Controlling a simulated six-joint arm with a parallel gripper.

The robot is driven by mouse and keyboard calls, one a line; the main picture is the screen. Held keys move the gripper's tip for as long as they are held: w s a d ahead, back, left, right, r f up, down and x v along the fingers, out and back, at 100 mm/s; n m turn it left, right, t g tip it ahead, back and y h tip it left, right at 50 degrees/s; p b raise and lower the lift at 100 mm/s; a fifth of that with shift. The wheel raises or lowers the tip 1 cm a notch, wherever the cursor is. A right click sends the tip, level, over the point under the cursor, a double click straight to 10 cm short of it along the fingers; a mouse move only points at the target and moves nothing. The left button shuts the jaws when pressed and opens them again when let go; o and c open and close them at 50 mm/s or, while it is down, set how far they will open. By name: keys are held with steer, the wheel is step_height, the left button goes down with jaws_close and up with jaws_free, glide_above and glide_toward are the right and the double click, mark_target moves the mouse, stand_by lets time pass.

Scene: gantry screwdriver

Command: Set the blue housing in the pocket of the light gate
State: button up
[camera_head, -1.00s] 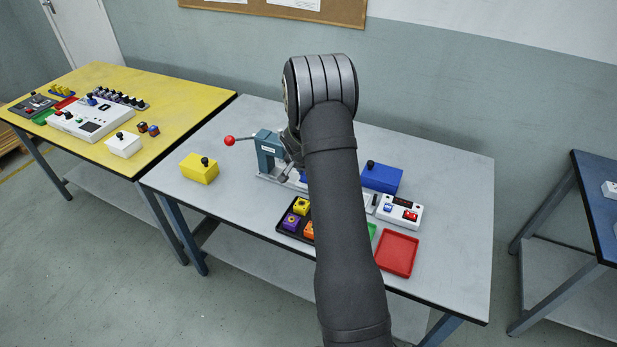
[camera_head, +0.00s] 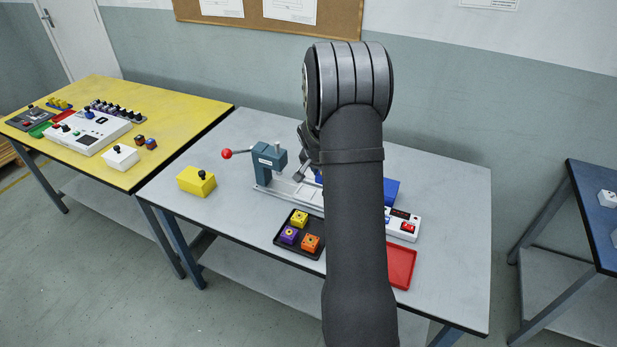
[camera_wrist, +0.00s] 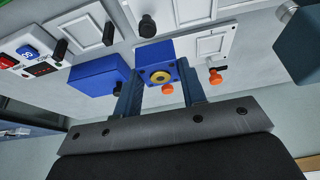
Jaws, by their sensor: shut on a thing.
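My gripper (camera_wrist: 160,92) is shut on the blue housing (camera_wrist: 143,50), a small blue block with a yellow ring, in the wrist view. The fingers hold it at its sides, above the grey table. Just right of it in the wrist view is a white plate with a raised rectangular frame (camera_wrist: 209,45) and an orange-tipped knob; it may be the light gate, but I cannot tell for sure. Another white framed plate (camera_wrist: 91,29) lies at upper left. In the head view my arm hides the gripper and most of this area.
A teal press (camera_head: 269,163) with a red-ball lever stands left of my arm. A blue box (camera_head: 391,190) with a black knob in the wrist view (camera_wrist: 95,76) stands close to the housing. A black tray (camera_head: 279,241), yellow box (camera_head: 195,181) and red tray (camera_head: 401,267) are on the table.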

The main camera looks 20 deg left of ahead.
steer(key=d+r, duration=0.3)
steer(key=d, duration=0.3)
steer(key=shift+d+f, duration=1.05)
steer(key=shift+f, duration=0.75)
steer(key=shift+d+f, duration=1.05)
steer(key=shift+f, duration=0.7)
steer(key=shift+d+f, duration=1.05)
steer(key=shift+f, duration=0.75)
steer(key=shift+f, duration=0.7)
steer(key=o, duration=1.2)
steer(key=shift+c, duration=0.3)
step_height(320, 180, up, 8)
